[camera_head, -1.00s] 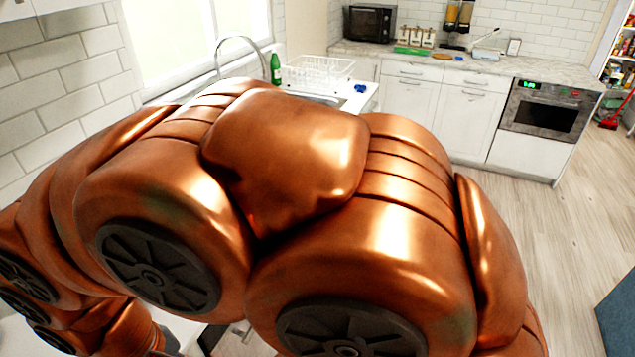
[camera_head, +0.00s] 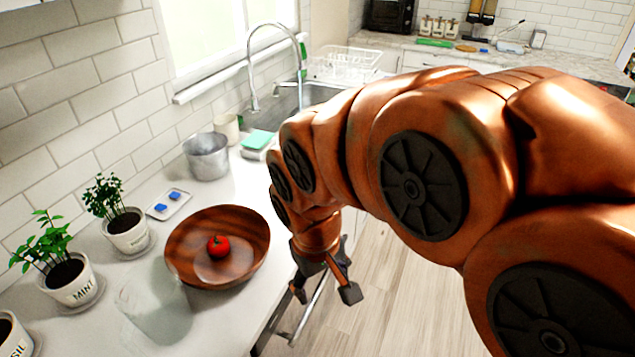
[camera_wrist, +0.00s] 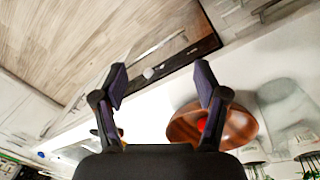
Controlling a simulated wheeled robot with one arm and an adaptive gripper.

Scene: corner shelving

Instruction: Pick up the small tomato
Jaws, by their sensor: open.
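A small red tomato (camera_head: 218,246) sits in a round brown wooden bowl (camera_head: 252,222) on the white counter in the head view. In the wrist view the tomato (camera_wrist: 202,124) is partly hidden behind the right finger, inside the bowl (camera_wrist: 245,127). My gripper (camera_head: 323,293) is open and empty, pointing down to the right of the bowl, near the counter's front edge. In the wrist view its two fingers (camera_wrist: 161,86) are spread well apart, with nothing between the tips.
A glass container (camera_head: 153,305) stands just in front of the bowl. Potted herbs (camera_head: 124,232), a small dish (camera_head: 169,204) and a metal pot (camera_head: 206,157) stand along the wall side. The sink (camera_head: 290,105) lies behind. Open floor is right of the counter.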

